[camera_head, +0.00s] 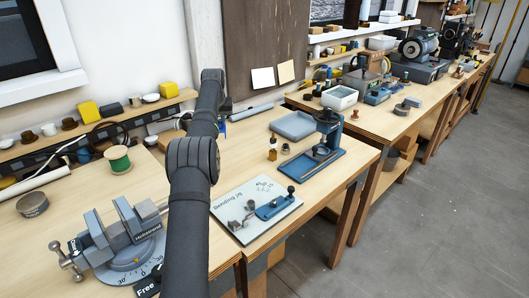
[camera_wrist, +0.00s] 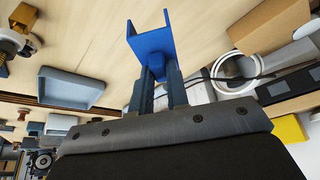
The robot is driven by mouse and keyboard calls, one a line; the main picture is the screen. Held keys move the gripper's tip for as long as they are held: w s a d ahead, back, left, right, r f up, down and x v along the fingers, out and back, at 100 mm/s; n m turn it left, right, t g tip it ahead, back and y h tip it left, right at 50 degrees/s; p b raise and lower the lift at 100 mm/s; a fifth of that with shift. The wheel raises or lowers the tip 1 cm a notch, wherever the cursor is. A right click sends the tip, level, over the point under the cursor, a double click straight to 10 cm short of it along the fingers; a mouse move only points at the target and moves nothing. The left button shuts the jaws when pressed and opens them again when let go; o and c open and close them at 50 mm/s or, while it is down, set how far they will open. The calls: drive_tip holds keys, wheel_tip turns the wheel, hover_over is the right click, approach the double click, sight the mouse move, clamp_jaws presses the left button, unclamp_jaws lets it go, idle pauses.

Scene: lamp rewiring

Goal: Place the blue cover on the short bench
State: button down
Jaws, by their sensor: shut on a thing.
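The blue cover (camera_wrist: 150,42) is a bent, channel-shaped piece in the wrist view. My gripper (camera_wrist: 160,78) is shut on it, with the cover sticking out past the fingertips above pale wood. In the head view my arm hides most of the gripper, and only a small blue patch shows beside the arm near the wall. A wooden bench (camera_head: 330,177) with a bending jig and a blue press lies to the right of my arm. Another wooden bench (camera_head: 400,118) runs back to the right. I cannot tell which is called short.
A grey vise (camera_head: 125,240) stands at the front left, with a green spool (camera_head: 117,159) behind it. A blue-grey tray (camera_head: 294,124) sits at the back, and the bending jig plate (camera_head: 232,215) at the front. A shelf runs along the wall.

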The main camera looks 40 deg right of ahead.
drive_tip(key=s+d+f+m, duration=0.2)
drive_tip(key=s+d, duration=0.5)
drive_tip(key=d, duration=0.3)
hover_over(253, 154)
drive_tip(key=shift+g, duration=0.3)
drive_tip(key=shift+f, duration=4.05)
drive_tip(key=shift+f, duration=0.15)
drive_tip(key=c, duration=1.4)
unclamp_jaws()
